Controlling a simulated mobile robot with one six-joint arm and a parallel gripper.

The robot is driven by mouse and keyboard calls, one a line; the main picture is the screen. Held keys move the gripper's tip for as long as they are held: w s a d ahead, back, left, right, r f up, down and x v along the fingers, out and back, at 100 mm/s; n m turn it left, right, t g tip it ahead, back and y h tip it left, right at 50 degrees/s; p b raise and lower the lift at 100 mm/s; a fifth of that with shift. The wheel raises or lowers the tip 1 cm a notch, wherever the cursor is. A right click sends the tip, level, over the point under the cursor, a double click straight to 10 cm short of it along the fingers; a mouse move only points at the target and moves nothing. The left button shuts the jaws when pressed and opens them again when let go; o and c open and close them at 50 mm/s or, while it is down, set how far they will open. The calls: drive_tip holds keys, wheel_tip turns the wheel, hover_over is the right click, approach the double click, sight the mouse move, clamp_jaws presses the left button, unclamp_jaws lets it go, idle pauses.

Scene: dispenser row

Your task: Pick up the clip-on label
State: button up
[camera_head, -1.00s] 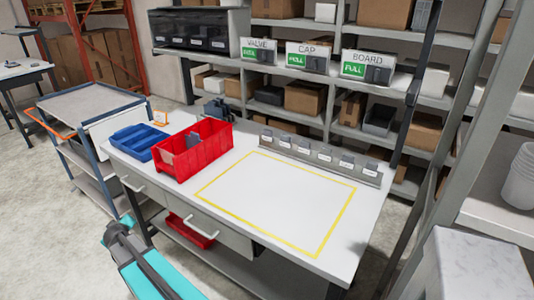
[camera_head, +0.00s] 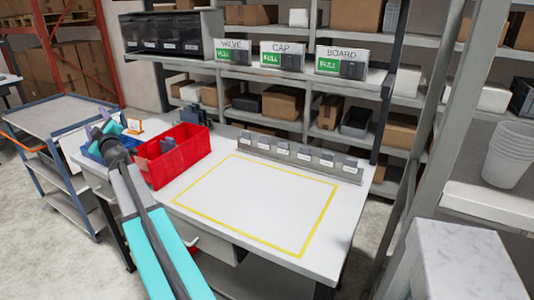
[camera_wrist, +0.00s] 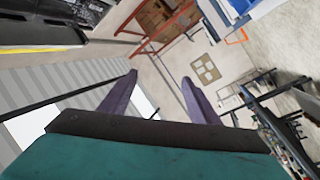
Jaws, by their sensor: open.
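Several small grey clips with white label faces stand along a grey rail (camera_head: 300,156) at the back of the white table; which one is the clip-on label, I cannot tell. Larger signs reading VALVE (camera_head: 234,52), CAP (camera_head: 282,56) and BOARD (camera_head: 341,61) stand on the shelf above, each with a green FULL tag and a dark block. My gripper (camera_head: 108,130) appears in front of the blue bin, left of the red bin and well away from the rail. In the wrist view my gripper (camera_wrist: 160,76) has its fingers apart with nothing between them.
The red bin (camera_head: 180,166) holds grey pieces. The blue bin (camera_head: 92,150) is partly hidden by my arm. A small orange-framed card (camera_head: 134,125) stands behind. The yellow-outlined area (camera_head: 255,205) is clear. A cart (camera_head: 62,114) stands left, a rack post (camera_head: 425,150) right.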

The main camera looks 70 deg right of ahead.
drive_tip(key=s+d+f+n+g+h+p, duration=0.1)
drive_tip(key=s+d+f+n+g+h, duration=0.15)
drive_tip(key=s+d, duration=0.6)
drive_tip(key=s+d+f+n+g+h+p, duration=0.15)
drive_tip(key=s+d+f+g, duration=0.35)
drive_tip(key=s, duration=0.7)
drive_tip(key=s+d+f+n+g+h+p, duration=0.1)
drive_tip(key=s+d+g+h, duration=0.15)
drive_tip(key=s+d, duration=0.65)
drive_tip(key=s+f+n+g+p, duration=0.1)
drive_tip(key=s+f+n+g, duration=0.1)
drive_tip(key=s, duration=1.1)
drive_tip(key=s+f+n+g+p, duration=0.1)
drive_tip(key=s+f+n+g, duration=0.2)
drive_tip(key=s, duration=1)
drive_tip(key=s+f+n+g+h+p, duration=0.1)
drive_tip(key=s+f+n+g, duration=0.2)
drive_tip(key=s, duration=1)
drive_tip(key=shift+s+a+g, duration=0.1)
drive_tip(key=shift+s+g, duration=0.05)
drive_tip(key=shift+g, duration=0.55)
drive_tip(key=shift+s+g, duration=0.15)
drive_tip(key=shift+g, duration=0.55)
drive_tip(key=shift+w+n, duration=0.15)
drive_tip(key=shift+n, duration=0.15)
